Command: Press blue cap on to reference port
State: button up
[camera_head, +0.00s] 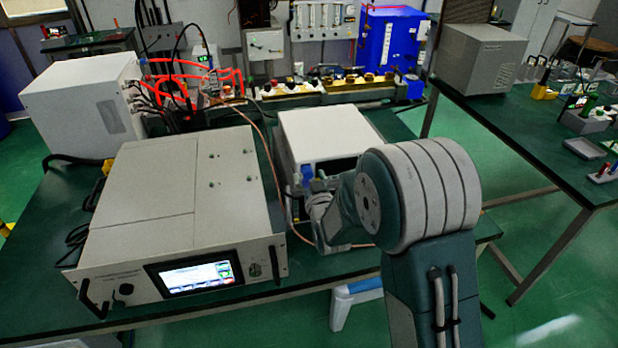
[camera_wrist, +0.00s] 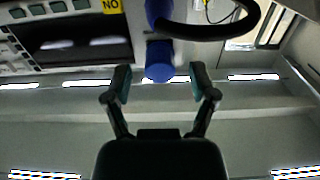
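The blue cap (camera_wrist: 159,62) shows at the upper middle of the wrist view, just ahead of and between my fingertips. It is against the front of an instrument, below a darker blue part (camera_wrist: 159,14). My gripper (camera_wrist: 160,84) is open, with a visible gap between each finger and the cap. In the head view a small blue piece (camera_head: 307,172) shows at the front of the white box instrument (camera_head: 325,132). My gripper there is largely hidden behind my arm. I cannot make out the reference port or whether the cap is seated on it.
A black curved handle or cable (camera_wrist: 212,30) runs close to the cap's right in the wrist view. A yellow label reading "NO" (camera_wrist: 110,6) sits at its left. A large generator with a lit screen (camera_head: 197,275) stands left of the white instrument. A copper-coloured cable runs between them.

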jog(key=s+d+r+m+g+h, duration=0.1)
jog(key=s+d+r+g, duration=0.2)
jog(key=s, duration=0.9)
jog(key=s+d+r+m+g+h, duration=0.1)
jog(key=s+d+r+g, duration=0.3)
jog(key=s+d, duration=0.4)
jog(key=s+d+r+m+g+h, duration=0.1)
jog(key=s+d+r+g+h, duration=0.2)
jog(key=s, duration=1.3)
jog(key=d+r+g, duration=0.1)
jog(key=d, duration=0.2)
jog(key=shift+d+g, duration=0.25)
jog(key=shift+g, duration=0.15)
